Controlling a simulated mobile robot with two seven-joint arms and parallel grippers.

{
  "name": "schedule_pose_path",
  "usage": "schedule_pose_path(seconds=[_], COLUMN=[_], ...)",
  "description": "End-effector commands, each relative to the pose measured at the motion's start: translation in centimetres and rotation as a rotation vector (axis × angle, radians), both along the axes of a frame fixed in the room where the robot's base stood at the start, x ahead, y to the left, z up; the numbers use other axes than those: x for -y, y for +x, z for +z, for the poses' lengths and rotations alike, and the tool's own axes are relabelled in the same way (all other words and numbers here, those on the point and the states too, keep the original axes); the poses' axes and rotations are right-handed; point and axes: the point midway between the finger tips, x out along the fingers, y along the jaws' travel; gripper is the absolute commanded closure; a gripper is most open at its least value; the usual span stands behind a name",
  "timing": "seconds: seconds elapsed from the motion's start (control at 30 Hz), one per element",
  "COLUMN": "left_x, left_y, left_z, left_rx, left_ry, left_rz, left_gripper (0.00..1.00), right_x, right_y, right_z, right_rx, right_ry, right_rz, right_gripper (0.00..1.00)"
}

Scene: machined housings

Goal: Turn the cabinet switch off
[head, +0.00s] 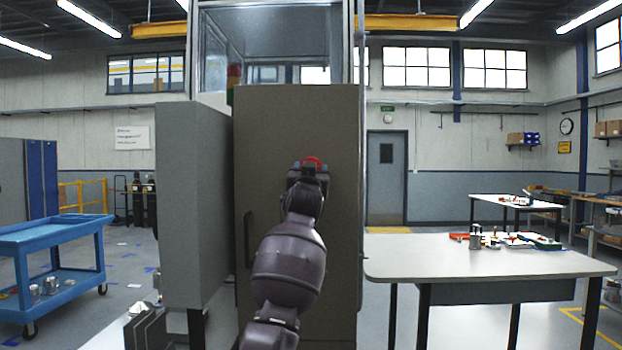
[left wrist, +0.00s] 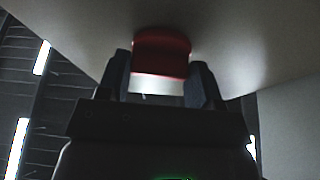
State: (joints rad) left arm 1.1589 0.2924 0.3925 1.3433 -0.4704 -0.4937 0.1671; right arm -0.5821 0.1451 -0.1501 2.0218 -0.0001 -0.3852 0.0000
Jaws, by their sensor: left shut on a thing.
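The cabinet (head: 265,140) stands in the middle of the head view with its tall grey-brown front toward me. A red switch knob (head: 313,161) shows on this front, just above my left gripper (head: 308,172). In the left wrist view the red knob (left wrist: 161,52) sits against the pale panel, between the two dark fingers of my left gripper (left wrist: 160,78). The gripper is shut on the knob. Its lower part and any position marks are hidden or too dark to read. My right gripper is in neither view.
A grey panel (head: 192,200) juts out left of the cabinet front. A dark vertical handle (head: 249,238) is on the front. A blue cart (head: 50,240) stands at left. A white table (head: 430,258) with small parts stands close at right.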

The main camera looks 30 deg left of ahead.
Motion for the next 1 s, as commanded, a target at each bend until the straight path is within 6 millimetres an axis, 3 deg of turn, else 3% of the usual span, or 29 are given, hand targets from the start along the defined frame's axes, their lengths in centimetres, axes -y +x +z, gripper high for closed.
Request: schedule_pose_path(seconds=[0.8, 0.83, 0.97, 1.0], left_x=[0.08, 0.08, 0.08, 0.07], left_y=[0.06, 0.05, 0.05, 0.05], left_z=[-0.02, -0.02, 0.02, 0.02], left_rx=[0.049, 0.049, 0.050, 0.050], left_ry=[-0.105, -0.105, -0.104, -0.103], left_rz=[-0.001, -0.001, -0.001, -0.001], left_gripper=[0.64, 0.36, 0.16, 0.15], right_x=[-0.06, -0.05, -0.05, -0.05], right_y=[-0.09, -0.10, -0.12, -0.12], right_z=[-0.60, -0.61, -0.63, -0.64], right_rx=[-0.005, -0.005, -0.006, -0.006], right_ry=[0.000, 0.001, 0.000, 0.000], right_rz=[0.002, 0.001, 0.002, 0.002], right_gripper=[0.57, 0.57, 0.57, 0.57])
